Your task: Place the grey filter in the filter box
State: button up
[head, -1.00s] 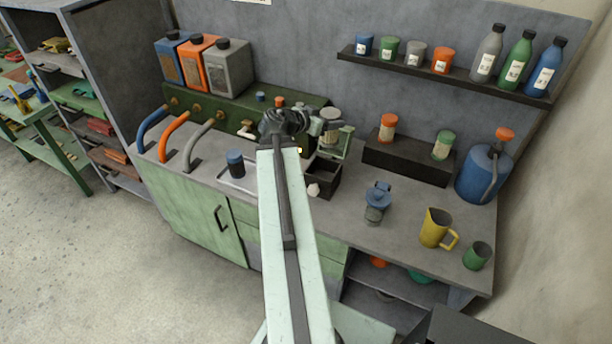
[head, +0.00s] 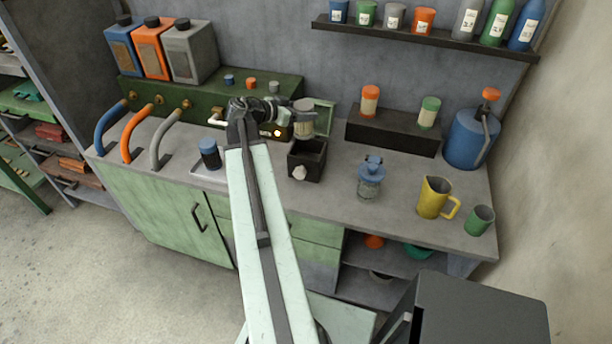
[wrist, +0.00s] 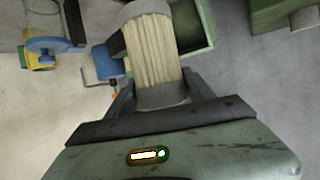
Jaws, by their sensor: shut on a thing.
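The grey filter (head: 304,122), a pleated cream cylinder with grey ends, is held by my gripper (head: 288,114) above the bench. In the wrist view the filter (wrist: 152,48) sits between the two fingers of my gripper (wrist: 163,92), which are shut on its near end. The filter box (head: 307,163) is a dark open-topped box with a pale knob on its front and a raised green lid (head: 325,118) behind. The filter appears above and toward the back of the box, in front of the lid. The inside of the box is mostly dark.
A blue-topped jar (head: 370,178), yellow jug (head: 434,197) and green cup (head: 480,219) stand to the right. A dark block (head: 394,136) carries two jars behind. A dark blue jar (head: 209,154) and three curved pipes are left. A green housing (head: 200,100) stands behind.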

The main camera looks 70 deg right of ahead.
jog(key=f, duration=0.2)
jog(key=f+b, duration=0.1)
jog(key=shift+s+d+f+m, duration=0.15)
jog(key=shift+s+d+m, duration=0.15)
jog(key=shift+d, duration=0.05)
jog(key=shift+s+f+g+b, duration=0.2)
jog(key=shift+g+b, duration=0.15)
jog(key=shift+g, duration=0.05)
jog(key=shift+s+y, duration=0.15)
jog(key=shift+y, duration=0.15)
notch_tip(320, 180, down, 10)
jog(key=b, duration=1)
jog(key=shift+r, duration=0.2)
jog(key=shift+f, duration=0.1)
jog(key=o, duration=1.3)
jog(key=shift+f, duration=0.15)
jog(key=shift+c, duration=0.2)
jog(key=o, duration=0.4)
